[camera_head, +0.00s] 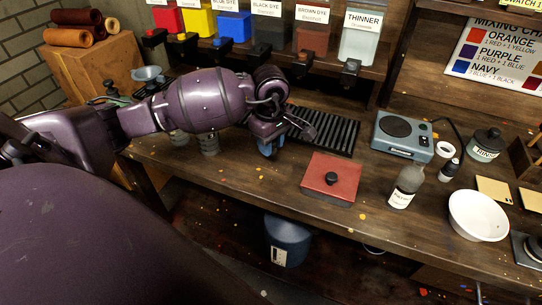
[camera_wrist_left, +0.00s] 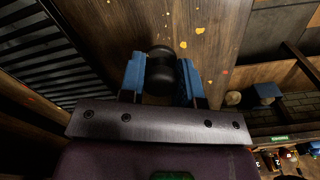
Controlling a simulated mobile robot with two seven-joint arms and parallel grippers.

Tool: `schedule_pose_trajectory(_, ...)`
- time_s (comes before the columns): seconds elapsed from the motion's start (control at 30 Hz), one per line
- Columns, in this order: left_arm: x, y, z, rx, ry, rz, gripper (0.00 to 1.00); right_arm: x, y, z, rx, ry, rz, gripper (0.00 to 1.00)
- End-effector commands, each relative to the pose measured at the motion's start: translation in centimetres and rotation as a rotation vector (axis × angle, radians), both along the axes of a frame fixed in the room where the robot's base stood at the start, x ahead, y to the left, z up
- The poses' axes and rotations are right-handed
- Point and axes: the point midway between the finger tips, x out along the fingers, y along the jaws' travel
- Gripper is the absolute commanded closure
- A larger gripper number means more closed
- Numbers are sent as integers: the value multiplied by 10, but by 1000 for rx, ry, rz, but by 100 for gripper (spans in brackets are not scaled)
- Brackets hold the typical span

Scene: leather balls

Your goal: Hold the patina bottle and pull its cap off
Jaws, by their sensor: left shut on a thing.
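A grey-green bottle (camera_head: 405,187) with a white label, which looks like the patina bottle, stands upright near the bench's front edge. The label is too small to read surely, and I cannot tell whether a cap is on its neck. My left gripper (camera_head: 268,147) is well to the left of it, over the bench by the black slatted rack. In the left wrist view its blue fingers (camera_wrist_left: 162,80) are shut on a dark rounded thing (camera_wrist_left: 160,72). I cannot tell whether this is a cap. My right gripper is not in view.
A red slab with a black knob (camera_head: 331,180) lies between my left gripper and the bottle. A white bowl (camera_head: 478,216), a small black-topped bottle (camera_head: 449,170), a grey device (camera_head: 402,136) and a dark jar (camera_head: 487,143) stand around the bottle. A blue bucket (camera_head: 288,242) is below the bench.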

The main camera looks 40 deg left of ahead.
Motion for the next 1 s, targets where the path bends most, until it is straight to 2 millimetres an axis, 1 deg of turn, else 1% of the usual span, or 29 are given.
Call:
schedule_pose_trajectory(0.17,0,0,-9,0,0,0,98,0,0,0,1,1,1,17)
schedule_pose_trajectory(0.27,-1,0,-19,-1,3,1,98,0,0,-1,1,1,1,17)
schedule_pose_trajectory(0.4,-1,-1,-39,-2,2,1,98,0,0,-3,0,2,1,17)
schedule_pose_trajectory(0.5,0,0,-48,0,1,1,98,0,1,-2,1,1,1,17)
schedule_pose_trajectory(0.73,0,0,-47,1,-1,0,98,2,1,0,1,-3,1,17)
schedule_pose_trajectory(0.9,0,0,-52,1,1,0,98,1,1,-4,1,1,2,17)
schedule_pose_trajectory(0.93,0,0,-51,1,0,0,66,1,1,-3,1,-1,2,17)
schedule_pose_trajectory(1.0,0,0,-51,1,0,0,55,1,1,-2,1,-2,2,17)
